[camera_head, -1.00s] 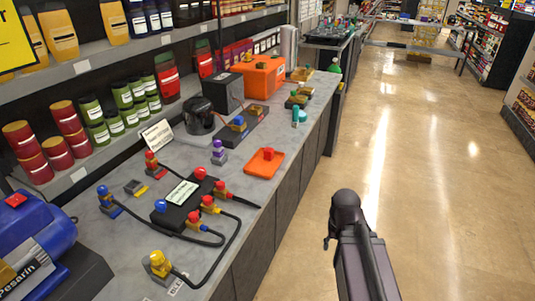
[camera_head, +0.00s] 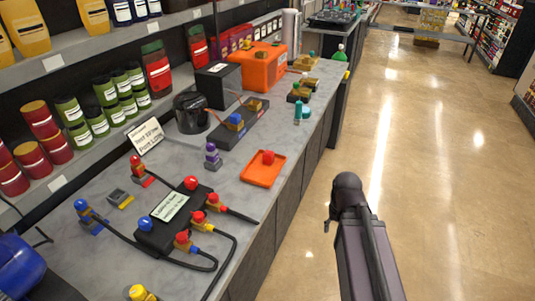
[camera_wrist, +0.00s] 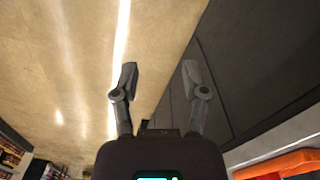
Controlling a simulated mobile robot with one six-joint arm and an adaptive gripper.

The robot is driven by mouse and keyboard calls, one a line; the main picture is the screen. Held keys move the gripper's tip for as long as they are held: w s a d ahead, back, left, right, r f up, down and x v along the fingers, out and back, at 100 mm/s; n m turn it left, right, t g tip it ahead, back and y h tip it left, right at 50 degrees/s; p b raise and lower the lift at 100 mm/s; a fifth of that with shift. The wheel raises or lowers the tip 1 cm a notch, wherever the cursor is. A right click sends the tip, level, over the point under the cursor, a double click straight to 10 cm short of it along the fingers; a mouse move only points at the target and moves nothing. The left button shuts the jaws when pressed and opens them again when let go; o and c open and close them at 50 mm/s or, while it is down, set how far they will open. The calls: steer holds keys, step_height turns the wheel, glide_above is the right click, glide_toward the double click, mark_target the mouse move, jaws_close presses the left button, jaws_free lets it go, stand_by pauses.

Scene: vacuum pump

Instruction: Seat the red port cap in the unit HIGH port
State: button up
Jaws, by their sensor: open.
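A red cap-like piece (camera_head: 268,157) sits on a small orange tray (camera_head: 260,174) near the counter's front edge. Left of it stands a black manifold (camera_head: 156,237) with a white label, red and blue knobs on top, and several black hoses with red or blue-and-yellow fittings. Behind the tray is a dark base (camera_head: 222,138) with a blue part and a brass-coloured part. I cannot read which port is HIGH. My gripper (camera_wrist: 159,70) is open and empty in the wrist view, over the floor beside the counter front; in the head view only my arm shows clearly.
A purple-topped fitting (camera_head: 212,156), a black pot (camera_head: 191,113), a sign card (camera_head: 145,136) and an orange case (camera_head: 262,68) stand on the counter. Shelves of jars line the back. The floor aisle (camera_head: 430,180) on the right is clear.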

steer(key=shift+w, duration=0.2)
steer(key=o, duration=0.5)
steer(key=shift+w+r, duration=0.1)
steer(key=shift+r, duration=0.05)
step_height(320, 180, up, 21)
steer(key=m+p, duration=0.4)
steer(key=p, duration=1.7)
glide_above(268, 152)
steer(key=shift+f, duration=0.25)
step_height(268, 152, down, 9)
steer(key=b, duration=0.9)
steer(key=shift+r, duration=0.15)
